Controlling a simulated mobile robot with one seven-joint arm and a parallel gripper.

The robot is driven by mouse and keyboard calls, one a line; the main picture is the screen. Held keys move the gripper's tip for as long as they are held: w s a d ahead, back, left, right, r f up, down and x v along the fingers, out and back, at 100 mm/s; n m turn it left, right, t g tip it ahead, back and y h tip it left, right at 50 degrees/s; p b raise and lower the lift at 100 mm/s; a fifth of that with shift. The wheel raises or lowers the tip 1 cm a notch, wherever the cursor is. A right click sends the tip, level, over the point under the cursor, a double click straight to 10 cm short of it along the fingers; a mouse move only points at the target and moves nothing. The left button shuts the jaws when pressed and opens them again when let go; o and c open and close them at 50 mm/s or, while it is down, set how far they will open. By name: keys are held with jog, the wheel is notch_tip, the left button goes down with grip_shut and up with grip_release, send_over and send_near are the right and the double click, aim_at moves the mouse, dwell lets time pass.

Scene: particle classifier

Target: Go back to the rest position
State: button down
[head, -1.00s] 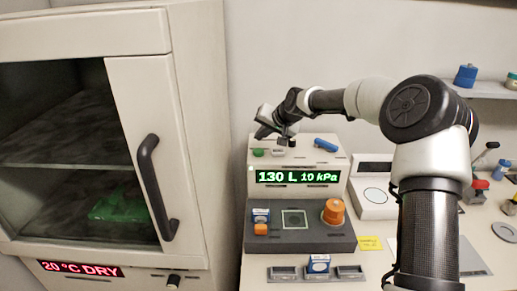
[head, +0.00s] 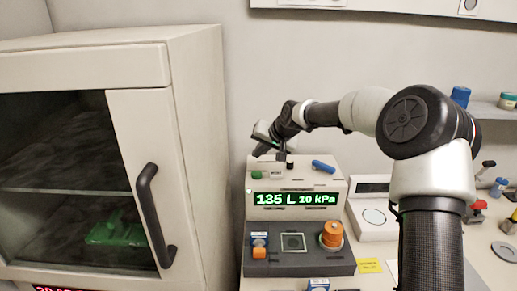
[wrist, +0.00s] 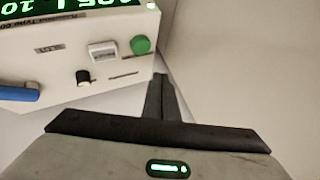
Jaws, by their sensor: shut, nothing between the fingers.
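My gripper (wrist: 160,80) is shut and empty in the wrist view, its fingers together beside the edge of the particle classifier (wrist: 80,80). In the head view my arm reaches left from the right side, and its hand is over the top of the classifier (head: 265,210). The classifier's green display (head: 297,199) reads 135 L and 10 kPa. On its top are a green button (wrist: 140,45), a black knob (wrist: 83,77), a white switch (wrist: 103,52) and a blue lever (head: 323,167).
A cabinet (head: 85,60) with a dark window and black handle (head: 155,215) stands at the left. A scale-like device (head: 373,188) and a shelf (head: 490,111) are at the right.

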jog(key=s+d+r+n+h+p, duration=0.15)
jog(key=s+d+r, duration=0.25)
jog(key=s, duration=0.6)
jog(key=s+d+r+g+h, duration=0.15)
jog(key=s+d+r, duration=0.3)
jog(key=s, duration=0.55)
jog(key=s+d+r+n+t+h, duration=0.1)
jog(key=s+d+r+h, duration=0.3)
jog(key=s, duration=0.6)
jog(key=s+d+m+g+y+p, duration=0.1)
jog(key=s+d+y+p, duration=0.1)
jog(key=s, duration=1.5)
jog(key=shift+d+f, duration=0.15)
jog(key=shift+f, duration=0.2)
